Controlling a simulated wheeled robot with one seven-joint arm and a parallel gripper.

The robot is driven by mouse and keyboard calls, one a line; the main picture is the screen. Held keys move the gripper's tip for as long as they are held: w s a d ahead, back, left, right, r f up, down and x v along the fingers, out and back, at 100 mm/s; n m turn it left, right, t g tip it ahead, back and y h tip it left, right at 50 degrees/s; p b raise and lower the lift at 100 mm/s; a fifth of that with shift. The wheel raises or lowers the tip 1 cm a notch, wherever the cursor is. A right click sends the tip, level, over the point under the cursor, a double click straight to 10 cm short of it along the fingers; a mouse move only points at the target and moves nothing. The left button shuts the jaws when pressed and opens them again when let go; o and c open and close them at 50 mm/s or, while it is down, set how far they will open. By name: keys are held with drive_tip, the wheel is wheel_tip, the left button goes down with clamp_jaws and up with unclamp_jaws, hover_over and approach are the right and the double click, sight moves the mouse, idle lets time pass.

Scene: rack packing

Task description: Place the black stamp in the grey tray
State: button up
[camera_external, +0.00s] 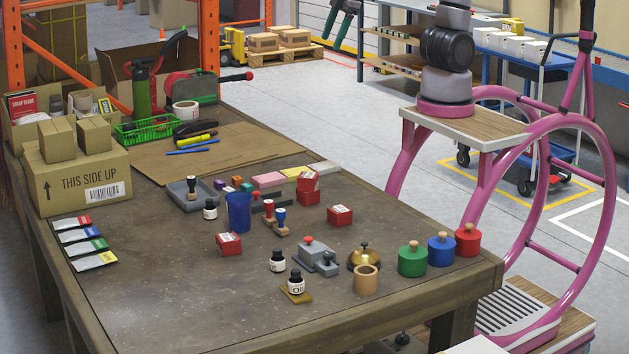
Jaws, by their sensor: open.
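The grey tray (177,190) is a shallow open tray on the left part of the brown workbench. A small stamp with a black knob (191,184) and a pale lower part stands upright, apparently inside this tray. Its foot is small in the picture, so the exact contact is hard to see. A stamp with a red knob (268,210) and one with a blue knob (281,214) stand together to the right, beyond the blue cup. My gripper is not in view; only a lower part of my arm shows at the upper right.
A small black-and-white bottle (210,209) stands at the tray's front right corner. A blue cup (238,211) and red boxes (229,244) stand nearby. Ink bottles, a bell (364,257) and coloured canisters (412,260) are toward the front right.

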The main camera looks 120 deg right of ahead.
drive_tip(key=s+a+r+m+t+y, duration=0.4)
drive_tip(key=s+a+r, duration=0.4)
drive_tip(key=a, duration=0.3)
drive_tip(key=shift+s+a+r+t+y, duration=0.2)
drive_tip(key=shift+s+t+y, duration=0.1)
drive_tip(key=shift+s+y, duration=0.5)
